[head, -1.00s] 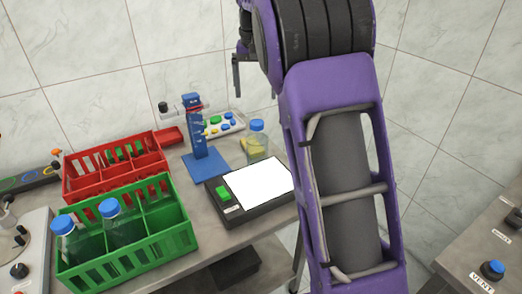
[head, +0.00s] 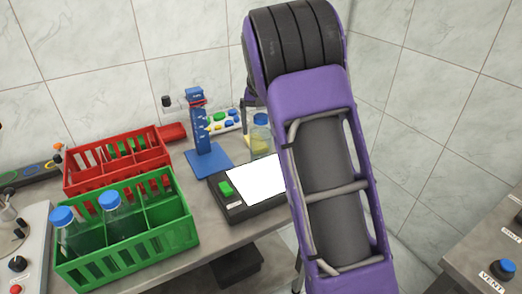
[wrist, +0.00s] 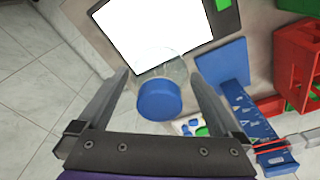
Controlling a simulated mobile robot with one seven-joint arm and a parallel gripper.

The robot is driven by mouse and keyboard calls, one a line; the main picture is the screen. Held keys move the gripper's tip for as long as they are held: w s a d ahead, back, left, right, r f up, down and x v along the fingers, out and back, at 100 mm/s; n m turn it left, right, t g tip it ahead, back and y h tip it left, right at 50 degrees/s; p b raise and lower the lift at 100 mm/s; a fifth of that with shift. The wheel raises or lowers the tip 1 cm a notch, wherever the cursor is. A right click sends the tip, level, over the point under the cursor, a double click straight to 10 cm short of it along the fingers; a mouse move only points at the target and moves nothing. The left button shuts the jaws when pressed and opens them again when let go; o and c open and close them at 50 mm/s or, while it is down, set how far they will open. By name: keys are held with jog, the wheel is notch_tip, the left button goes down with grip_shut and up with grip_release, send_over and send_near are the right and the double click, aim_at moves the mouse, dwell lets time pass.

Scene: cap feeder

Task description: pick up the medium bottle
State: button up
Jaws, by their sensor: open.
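A clear bottle with a blue cap and yellowish contents (head: 262,136) stands upright on the bench behind the white-topped pad; I take it as the medium bottle. In the wrist view its blue cap (wrist: 159,101) is seen from above, between the fingers of my gripper (wrist: 160,80). The fingers are open, one on each side, with visible gaps to the cap. In the head view my arm hides most of the gripper and part of the bottle's right side.
A black device with a white top and green button (head: 228,189) is beside the bottle. A blue stand (head: 198,125) rises close to its left. A green crate (head: 165,235) holds two blue-capped bottles; a red crate (head: 85,184) lies behind it.

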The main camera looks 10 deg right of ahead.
notch_tip(320, 180, down, 2)
jog(key=shift+w, duration=0.15)
jog(key=shift+r, duration=0.1)
grip_shut()
dwell(0.3)
